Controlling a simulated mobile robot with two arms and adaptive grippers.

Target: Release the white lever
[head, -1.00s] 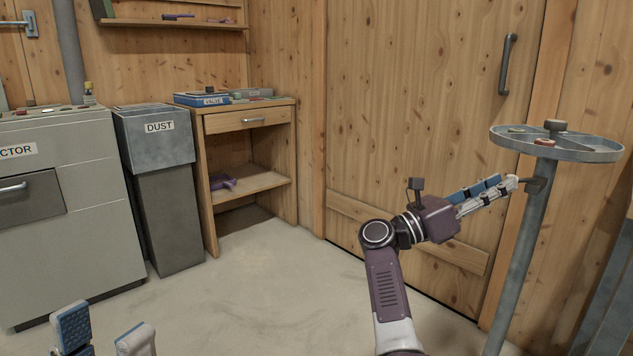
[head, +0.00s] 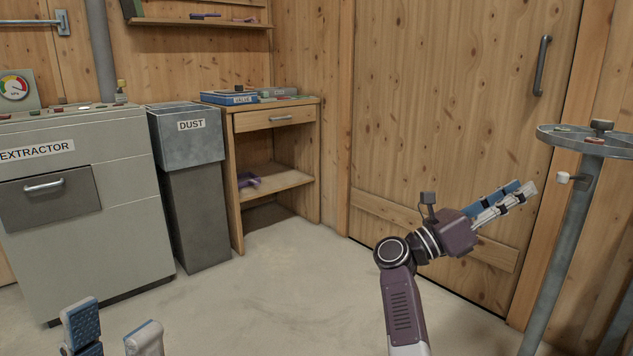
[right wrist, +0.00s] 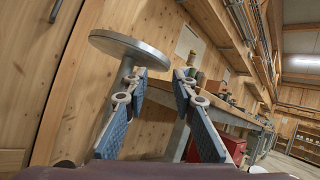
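The white lever (head: 563,177) is a small white knob on a short dark arm, on the post just under the round tray of a grey stand (head: 575,240) at the right. My right gripper (head: 524,187) is left of the lever with a visible gap between them. In the right wrist view its two blue-padded fingers (right wrist: 162,75) are apart with nothing between them. The stand's tray (right wrist: 128,45) shows there from below; I cannot make out the lever in that view. My left gripper (head: 112,320) is low at the left, fingers apart and empty.
An extractor cabinet (head: 85,185), a dust bin (head: 185,190) and a wooden shelf unit (head: 275,140) stand at the left and back. A wooden door (head: 440,130) is behind my right arm. The floor (head: 270,290) in the middle is clear.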

